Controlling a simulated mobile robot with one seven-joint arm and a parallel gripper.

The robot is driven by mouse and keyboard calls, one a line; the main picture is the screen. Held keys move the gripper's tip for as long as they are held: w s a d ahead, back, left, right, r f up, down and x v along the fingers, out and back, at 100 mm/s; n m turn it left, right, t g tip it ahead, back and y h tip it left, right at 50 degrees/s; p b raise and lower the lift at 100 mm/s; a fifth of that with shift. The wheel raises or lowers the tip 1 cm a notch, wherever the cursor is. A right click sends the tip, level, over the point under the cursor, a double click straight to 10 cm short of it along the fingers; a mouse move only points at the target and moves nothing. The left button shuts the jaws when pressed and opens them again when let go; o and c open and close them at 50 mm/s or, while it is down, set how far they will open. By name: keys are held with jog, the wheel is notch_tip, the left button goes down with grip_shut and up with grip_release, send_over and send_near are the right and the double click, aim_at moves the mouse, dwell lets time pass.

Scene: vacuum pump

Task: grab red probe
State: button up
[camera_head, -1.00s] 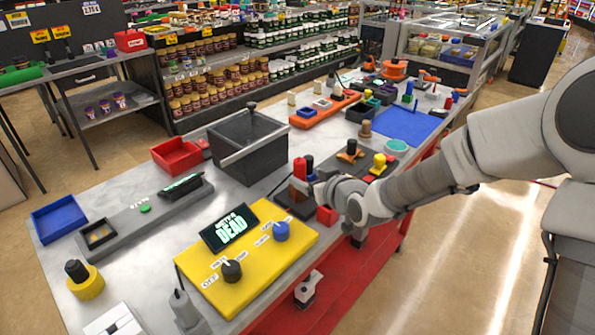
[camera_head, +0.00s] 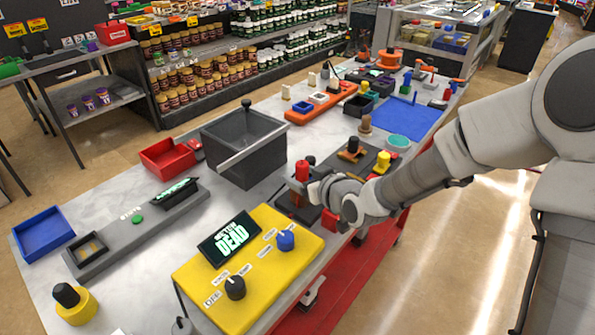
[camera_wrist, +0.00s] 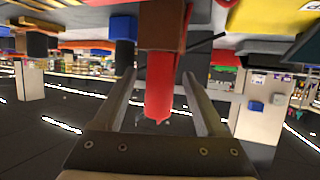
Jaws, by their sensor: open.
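The red probe (camera_head: 301,170) stands upright on a dark base (camera_head: 287,204) near the table's right-hand edge. In the wrist view, which looks upside down, the red probe (camera_wrist: 159,92) points downward, with a brown-red block (camera_wrist: 162,24) at its base. My gripper (camera_wrist: 158,78) is open, with one finger on each side of the probe and visible gaps on both sides. In the head view my gripper (camera_head: 308,188) is right beside the probe, its fingers largely hidden by my wrist.
A yellow panel (camera_head: 205,268) with knobs and a screen lies in front. A grey bin (camera_head: 245,145) stands behind the probe. Beside my wrist are a black base with a yellow knob (camera_head: 383,160) and a red block (camera_head: 329,221). Free floor lies right of the table.

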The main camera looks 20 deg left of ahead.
jog(key=shift+w+a+f, duration=0.1)
jog(key=shift+w+a, duration=0.05)
jog(key=shift+w, duration=0.05)
grip_shut()
dwell(0.3)
